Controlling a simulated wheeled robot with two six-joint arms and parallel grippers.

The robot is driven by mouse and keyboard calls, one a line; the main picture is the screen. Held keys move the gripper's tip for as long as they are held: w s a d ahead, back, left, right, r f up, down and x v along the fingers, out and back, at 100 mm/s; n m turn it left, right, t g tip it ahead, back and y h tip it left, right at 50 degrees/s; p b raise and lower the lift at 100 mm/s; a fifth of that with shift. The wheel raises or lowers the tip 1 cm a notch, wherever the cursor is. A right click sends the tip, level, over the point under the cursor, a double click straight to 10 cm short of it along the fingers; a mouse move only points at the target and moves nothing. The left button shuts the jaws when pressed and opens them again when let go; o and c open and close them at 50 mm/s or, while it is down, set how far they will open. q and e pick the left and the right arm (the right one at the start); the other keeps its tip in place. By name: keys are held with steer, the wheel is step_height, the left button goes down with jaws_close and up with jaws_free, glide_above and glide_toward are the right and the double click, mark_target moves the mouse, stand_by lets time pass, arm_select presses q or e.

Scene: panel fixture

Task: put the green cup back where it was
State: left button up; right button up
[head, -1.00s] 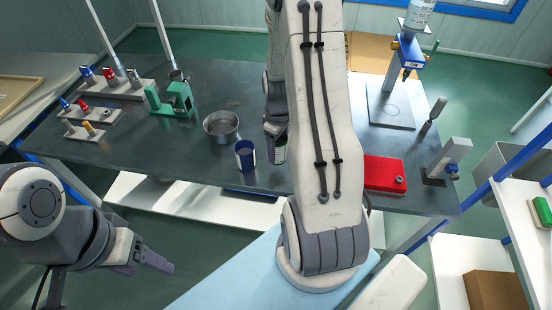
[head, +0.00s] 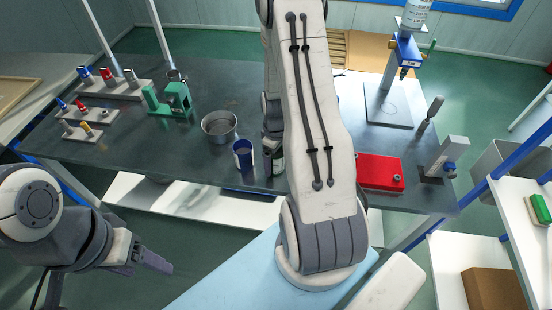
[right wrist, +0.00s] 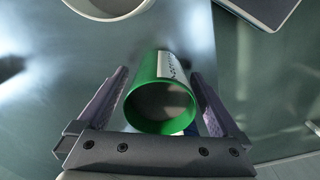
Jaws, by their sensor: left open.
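The green cup (right wrist: 160,98), with a white printed label, shows in the right wrist view, its open rim facing the camera. The fingers of my right gripper (right wrist: 160,75) stand on either side of it. In the head view my right gripper (head: 275,158) is low over the table, beside the blue cup, partly hidden by my arm; the green cup is not clear there. My left gripper (head: 155,262) is open and empty, in front of the table at lower left.
A blue cup (head: 243,155) stands just left of my right gripper, with a metal pan (head: 219,126) behind it. A green fixture (head: 170,100) and peg blocks (head: 115,88) are at the left. A red box (head: 380,173) and a press stand (head: 389,110) are at the right.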

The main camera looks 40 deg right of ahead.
step_height(320, 180, up, 12)
steer(key=r, duration=0.1)
steer(key=a+r+n, duration=0.1)
steer(key=a+r, duration=0.2)
steer(key=a, duration=0.6)
steer(key=a+r+n, duration=0.1)
steer(key=a+r, duration=0.1)
steer(key=a, duration=0.6)
steer(key=s+a+r, duration=0.2)
steer(key=s+a, duration=0.5)
steer(key=s, duration=0.1)
steer(key=s+a+r+n+y, duration=0.1)
steer(key=s+a+r, duration=0.1)
steer(key=s+a, duration=0.5)
steer(key=shift+s+r+n+b, duration=0.3)
steer(key=shift+s+b, duration=0.05)
steer(key=shift+s, duration=0.3)
